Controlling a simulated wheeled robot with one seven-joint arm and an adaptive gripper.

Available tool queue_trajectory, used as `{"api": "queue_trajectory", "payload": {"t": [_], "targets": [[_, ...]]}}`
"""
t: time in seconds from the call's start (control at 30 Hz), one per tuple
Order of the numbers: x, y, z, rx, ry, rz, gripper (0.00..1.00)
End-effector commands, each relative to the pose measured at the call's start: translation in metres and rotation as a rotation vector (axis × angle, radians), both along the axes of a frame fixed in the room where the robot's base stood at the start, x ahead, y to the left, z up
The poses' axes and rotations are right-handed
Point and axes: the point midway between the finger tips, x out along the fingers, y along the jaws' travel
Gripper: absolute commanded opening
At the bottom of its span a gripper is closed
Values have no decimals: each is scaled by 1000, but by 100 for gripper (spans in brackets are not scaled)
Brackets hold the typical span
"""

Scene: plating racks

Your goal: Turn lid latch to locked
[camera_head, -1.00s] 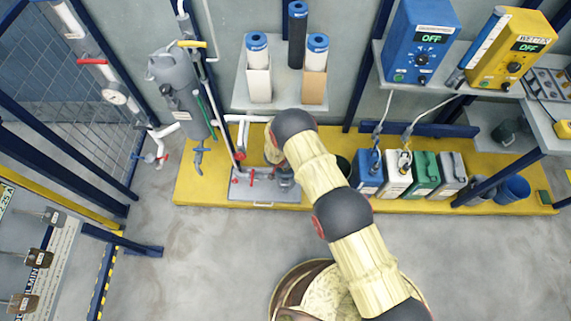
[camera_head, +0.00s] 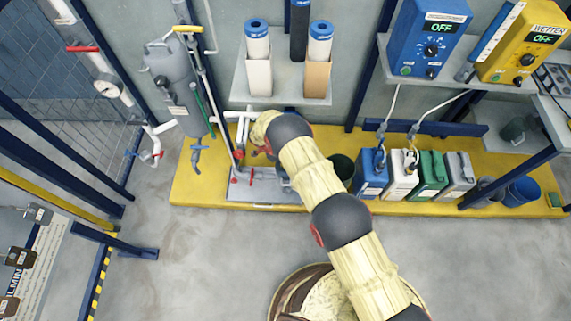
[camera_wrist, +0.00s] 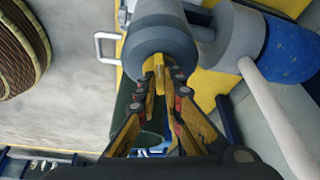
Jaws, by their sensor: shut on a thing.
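In the wrist view, a grey cylindrical housing (camera_wrist: 163,22) with a darker grey round end (camera_wrist: 158,46) faces me. A yellow latch piece (camera_wrist: 158,72) stands out from the middle of that end. My gripper (camera_wrist: 164,78) has its fingers closed around the yellow piece. Whether the latch reads locked or unlocked cannot be told. In the head view, my arm covers the latch and most of the housing, and my fingers are hidden behind it, above the grey tray (camera_head: 245,190).
A white pipe (camera_wrist: 275,115) and a blue-ended part (camera_wrist: 293,50) are close on the right in the wrist view. In the head view, a grey vessel (camera_head: 178,75) hangs at left and several jugs, including a blue one (camera_head: 371,175), stand right of my arm. The front floor (camera_head: 200,265) is clear.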

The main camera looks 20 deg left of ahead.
Motion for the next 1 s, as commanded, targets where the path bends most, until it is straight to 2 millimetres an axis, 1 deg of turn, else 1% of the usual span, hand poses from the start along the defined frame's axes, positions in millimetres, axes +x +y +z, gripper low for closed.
{"api": "queue_trajectory", "payload": {"t": [0.2,0.4,0.63,1.0], "targets": [[2,0,-1,0,-1,-146,0],[2,-1,0,-1,0,-226,0],[2,-1,0,-1,0,-269,0],[2,-1,0,-2,0,-273,0]]}}
